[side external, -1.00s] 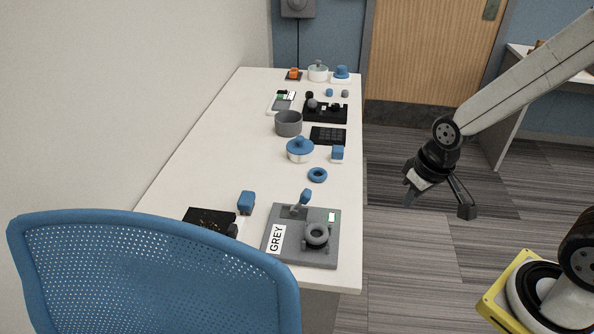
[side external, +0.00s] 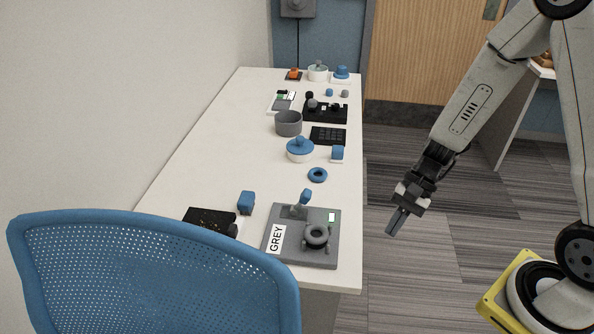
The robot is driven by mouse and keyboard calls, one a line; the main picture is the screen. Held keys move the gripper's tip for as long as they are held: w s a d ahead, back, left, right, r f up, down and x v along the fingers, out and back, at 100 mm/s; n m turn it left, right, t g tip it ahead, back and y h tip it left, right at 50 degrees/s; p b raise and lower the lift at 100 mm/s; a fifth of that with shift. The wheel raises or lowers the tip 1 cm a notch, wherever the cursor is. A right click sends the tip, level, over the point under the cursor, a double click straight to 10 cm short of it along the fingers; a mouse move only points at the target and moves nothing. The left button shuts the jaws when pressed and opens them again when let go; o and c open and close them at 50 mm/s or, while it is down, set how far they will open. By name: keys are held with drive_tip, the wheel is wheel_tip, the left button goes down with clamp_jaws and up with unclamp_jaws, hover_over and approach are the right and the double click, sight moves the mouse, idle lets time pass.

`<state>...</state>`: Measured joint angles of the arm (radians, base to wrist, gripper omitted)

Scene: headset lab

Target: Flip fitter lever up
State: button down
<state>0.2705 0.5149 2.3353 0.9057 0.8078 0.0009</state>
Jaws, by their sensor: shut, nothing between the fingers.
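The fitter is a grey base plate (side external: 290,252) with a white "GREY" label, lying at the near right of the white table. Its lever has a blue handle (side external: 305,196) that tilts up to the right from a grey mount at the plate's back. A dark grey ring (side external: 317,234) sits in a holder on the plate's right side. My gripper (side external: 392,230) is shut and empty. It hangs off the table's right edge, to the right of the fitter, pointing down and touching nothing.
A blue ring (side external: 317,175) and a white pot with blue lid (side external: 299,150) lie behind the fitter. A grey bowl (side external: 288,123) and several devices stand farther back. A blue chair (side external: 155,275) blocks the front left. Floor right of the table is clear around my gripper.

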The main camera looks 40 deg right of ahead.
sight(301, 202)
drive_tip(key=w+d+f+m+t+y, duration=0.1)
drive_tip(key=w+d+f+m+t, duration=0.2)
drive_tip(key=w+m+t, duration=0.2)
drive_tip(key=w+d+f+m+t+y, duration=0.1)
drive_tip(key=w+d+f+m+t, duration=0.2)
drive_tip(key=m, duration=0.6)
drive_tip(key=w+d+t, duration=0.1)
drive_tip(key=w+t, duration=0.1)
drive_tip(key=t, duration=0.1)
drive_tip(key=shift+w+m+y, duration=0.3)
drive_tip(key=shift+y, duration=0.1)
drive_tip(key=shift+a, duration=0.1)
drive_tip(key=x, duration=0.9)
drive_tip(key=shift+w+a, duration=0.15)
drive_tip(key=shift+w, duration=0.05)
drive_tip(key=shift+w+a+r, duration=0.25)
drive_tip(key=shift+w+a, duration=0.2)
drive_tip(key=shift+w, duration=0.05)
drive_tip(key=shift+w+a+r, duration=0.3)
drive_tip(key=shift+w+a, duration=0.2)
drive_tip(key=shift+w+a+r, duration=0.3)
drive_tip(key=shift+w+a, duration=0.1)
drive_tip(key=shift+w, duration=0.05)
drive_tip(key=shift+r, duration=0.1)
